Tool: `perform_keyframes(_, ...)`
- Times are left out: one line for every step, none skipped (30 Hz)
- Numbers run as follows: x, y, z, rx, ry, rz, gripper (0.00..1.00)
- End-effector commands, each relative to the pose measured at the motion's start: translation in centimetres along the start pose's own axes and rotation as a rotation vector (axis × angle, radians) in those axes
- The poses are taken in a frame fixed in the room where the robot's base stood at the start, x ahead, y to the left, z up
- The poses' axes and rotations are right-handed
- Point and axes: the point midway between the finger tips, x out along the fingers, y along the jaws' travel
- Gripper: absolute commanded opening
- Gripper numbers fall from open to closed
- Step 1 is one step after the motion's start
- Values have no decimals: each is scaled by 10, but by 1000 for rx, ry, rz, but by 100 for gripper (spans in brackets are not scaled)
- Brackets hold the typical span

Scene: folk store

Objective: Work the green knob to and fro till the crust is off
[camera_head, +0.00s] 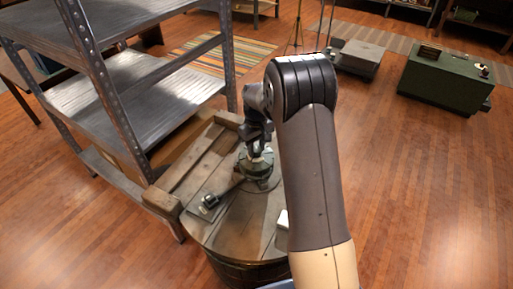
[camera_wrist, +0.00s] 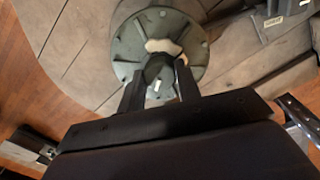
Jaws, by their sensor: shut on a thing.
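My gripper (camera_wrist: 160,80) is shut on the knob (camera_wrist: 158,66), a dark grey-green piece between the two fingers in the wrist view. The knob stands over the middle of a round grey-green flange (camera_wrist: 125,48) with several bolts round its rim. A pale, irregular patch (camera_wrist: 164,46) shows just beyond the fingers; I cannot tell whether it is the crust. In the head view my gripper (camera_head: 257,150) points down onto the same fitting (camera_head: 260,180), and my arm hides part of it.
The fitting sits on a round wooden barrel top (camera_head: 225,238). A dark tool (camera_head: 210,201) and a small pale block (camera_head: 282,222) lie on it. A metal shelf (camera_head: 165,98) stands close at left. A green box (camera_head: 446,82) stands far right; the floor between is clear.

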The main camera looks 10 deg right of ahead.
Motion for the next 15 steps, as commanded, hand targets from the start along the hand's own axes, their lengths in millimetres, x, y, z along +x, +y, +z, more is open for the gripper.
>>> perform_keyframes(0,0,0,-36,1,0,9)
perform_keyframes(0,0,0,-58,1,0,9)
perform_keyframes(0,0,0,-87,1,0,9)
perform_keyframes(0,0,0,-107,1,0,9)
perform_keyframes(0,0,0,-127,1,0,9)
perform_keyframes(0,0,0,-151,1,0,9)
perform_keyframes(0,0,0,-168,1,0,9)
perform_keyframes(0,0,0,-184,1,0,9)
perform_keyframes(0,0,0,-203,1,0,9)
perform_keyframes(0,0,0,-217,1,0,9)
perform_keyframes(0,0,0,-228,1,0,9)
perform_keyframes(0,0,0,-243,1,0,9)
perform_keyframes(0,0,0,-253,1,0,9)
perform_keyframes(0,0,0,-261,1,0,9)
perform_keyframes(0,0,0,-271,1,0,9)
